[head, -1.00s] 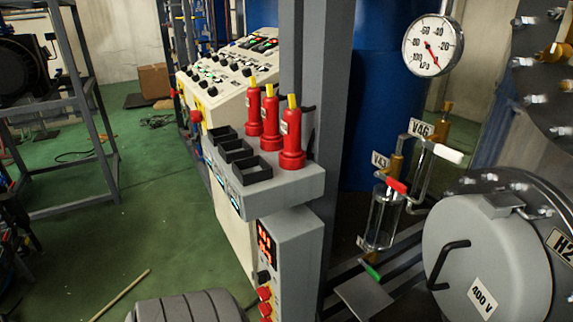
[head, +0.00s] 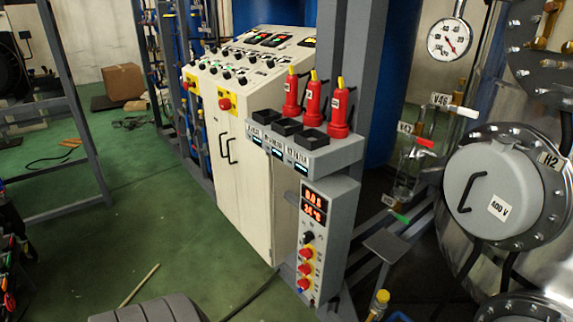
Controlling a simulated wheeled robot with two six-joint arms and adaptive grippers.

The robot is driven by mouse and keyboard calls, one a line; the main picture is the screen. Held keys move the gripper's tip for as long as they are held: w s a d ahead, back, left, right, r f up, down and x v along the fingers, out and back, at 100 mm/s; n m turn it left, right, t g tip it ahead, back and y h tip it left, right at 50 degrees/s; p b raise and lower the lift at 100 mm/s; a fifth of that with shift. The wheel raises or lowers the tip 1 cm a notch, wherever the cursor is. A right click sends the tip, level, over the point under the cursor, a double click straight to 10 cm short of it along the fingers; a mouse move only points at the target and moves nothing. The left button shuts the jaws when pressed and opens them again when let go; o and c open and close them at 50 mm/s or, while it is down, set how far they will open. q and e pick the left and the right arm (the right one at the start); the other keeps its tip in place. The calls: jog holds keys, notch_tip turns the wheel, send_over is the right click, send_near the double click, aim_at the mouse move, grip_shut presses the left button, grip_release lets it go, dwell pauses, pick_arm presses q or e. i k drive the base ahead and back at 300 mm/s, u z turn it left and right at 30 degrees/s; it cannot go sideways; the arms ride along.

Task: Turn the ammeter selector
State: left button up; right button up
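A cream control cabinet (head: 232,155) stands left of centre. Its sloped top panel (head: 232,76) carries several small black knobs, lights and dark displays. I cannot tell from here which of these knobs is the ammeter selector. A narrow grey control box (head: 322,262) stands in front of a post, with a red-lit two-line display (head: 313,204), a black knob (head: 309,237) and red buttons below it. Neither of my grippers is in view.
A grey shelf (head: 325,160) with red bottles (head: 339,118) and black square holders (head: 285,127) juts out above the control box. A round grey hatch (head: 495,185), valves and a gauge (head: 449,40) are at the right. Green floor (head: 130,205) is mostly open at the left.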

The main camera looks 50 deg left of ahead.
aim_at(308, 236)
jog(key=u, duration=1.35)
jog(key=k, duration=0.95)
jog(key=u, duration=0.95)
jog(key=i, duration=1)
jog(key=z, duration=0.95)
jog(key=i, duration=0.6)
jog(key=z, duration=0.6)
